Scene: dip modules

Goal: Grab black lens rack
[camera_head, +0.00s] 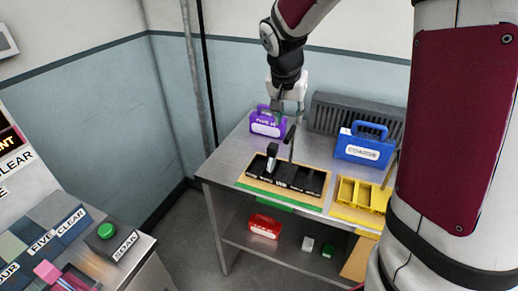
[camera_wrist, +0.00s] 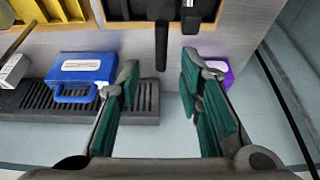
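The black lens rack (camera_head: 300,180) appears to be the dark tray with compartments on the light wooden board (camera_head: 252,185) on the bench. A thin black upright part (camera_head: 290,141) rises at its back edge. In the wrist view, the rack (camera_wrist: 135,10) is cut off at the top edge, and a black bar (camera_wrist: 162,45) points from it to between my fingertips. My gripper (camera_head: 288,108) hangs above and behind the rack. In the wrist view, my gripper (camera_wrist: 160,75) is open, its teal pads apart on either side of the bar's end. I cannot tell the height gap.
A white-and-black piece (camera_head: 271,158) stands at the rack's left end. A purple case (camera_head: 268,124) and a blue case (camera_head: 365,148) stand behind, by a grey slotted unit (camera_head: 340,112). A yellow tray (camera_head: 355,205) is at right. A red case (camera_head: 264,226) sits on the lower shelf.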

